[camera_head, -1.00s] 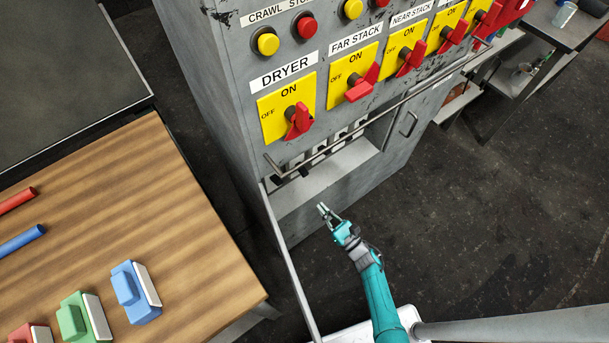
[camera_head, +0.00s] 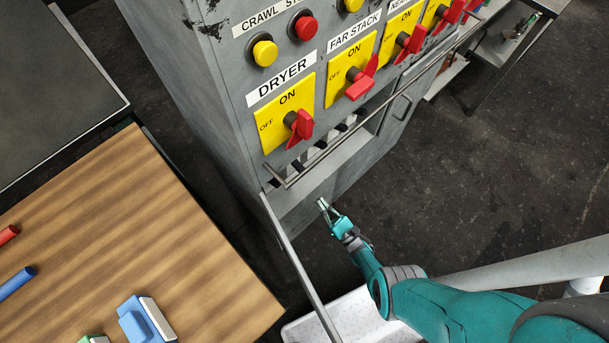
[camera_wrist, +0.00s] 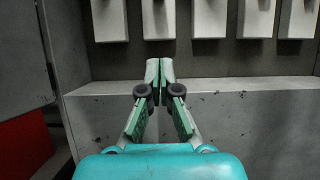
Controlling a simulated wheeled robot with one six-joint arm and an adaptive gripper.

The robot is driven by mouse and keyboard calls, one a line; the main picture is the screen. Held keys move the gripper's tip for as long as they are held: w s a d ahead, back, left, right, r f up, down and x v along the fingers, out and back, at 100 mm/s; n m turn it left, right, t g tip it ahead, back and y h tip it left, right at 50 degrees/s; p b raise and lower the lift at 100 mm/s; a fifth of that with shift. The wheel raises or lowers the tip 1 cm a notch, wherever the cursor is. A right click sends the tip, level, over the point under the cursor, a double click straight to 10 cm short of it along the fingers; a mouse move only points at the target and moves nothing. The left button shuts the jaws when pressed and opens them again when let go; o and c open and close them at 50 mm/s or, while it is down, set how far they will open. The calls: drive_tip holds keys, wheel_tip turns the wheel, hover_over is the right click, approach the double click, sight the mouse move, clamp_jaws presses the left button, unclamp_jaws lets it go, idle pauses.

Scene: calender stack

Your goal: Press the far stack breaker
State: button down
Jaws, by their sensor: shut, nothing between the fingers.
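The grey cabinet (camera_head: 220,110) carries a FAR STACK label (camera_head: 353,32) over a yellow ON/OFF plate with a red rotary handle (camera_head: 360,84). Below it, a recess holds a row of white blocks, probably the breakers; the wrist view shows several, including one left of my fingertips (camera_wrist: 110,20) and one right of them (camera_wrist: 209,18). No labels on these blocks are readable, so I cannot tell which is the far stack breaker. My gripper (camera_head: 322,203) is shut and empty, low in front of the recess. In the wrist view its fingertips (camera_wrist: 153,65) appear beneath one block (camera_wrist: 159,18).
A metal rail (camera_head: 390,100) runs across the cabinet front above the recess. A pale ledge (camera_wrist: 230,84) lies below the blocks. A wooden table (camera_head: 110,220) with coloured blocks stands at left. Dark floor (camera_head: 500,170) is open at right.

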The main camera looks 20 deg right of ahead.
sight(299, 167)
drive_tip(key=shift+w, duration=0.1)
drive_tip(key=x, duration=1)
drive_tip(key=shift+s+d+r, duration=0.1)
drive_tip(key=shift+s+r, duration=0.15)
drive_tip(key=shift+r, duration=0.75)
drive_tip(key=shift+s+d+r, duration=0.1)
drive_tip(key=shift+s+r, duration=0.15)
drive_tip(key=shift+r, duration=0.7)
